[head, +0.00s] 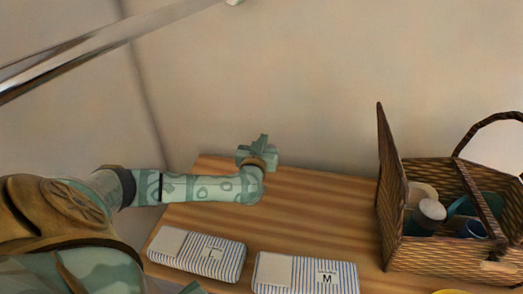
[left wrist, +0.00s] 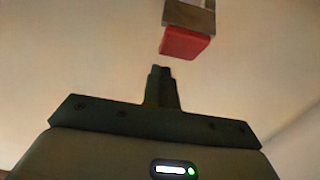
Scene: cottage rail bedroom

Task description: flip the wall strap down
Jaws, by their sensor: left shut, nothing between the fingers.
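In the left wrist view a red block (left wrist: 185,43) hangs under a grey-brown metal piece (left wrist: 190,17) at the top, against the wall. It may be the wall strap's end, but I cannot tell for sure. My left gripper (left wrist: 160,70) is shut and empty, its fingertips pointing up and a little below and left of the red block, apart from it in the picture. In the head view my left gripper (head: 263,140) is raised near the wall above the back of the wooden table. No strap is clear in the head view. My right gripper is out of view.
A wooden table (head: 320,210) stands against the wall. Two striped cases (head: 200,255) lie at its front, and an open wicker basket (head: 440,255) with jars is at the right. A metal rail (head: 90,47) crosses the upper left. The wall above the table is clear.

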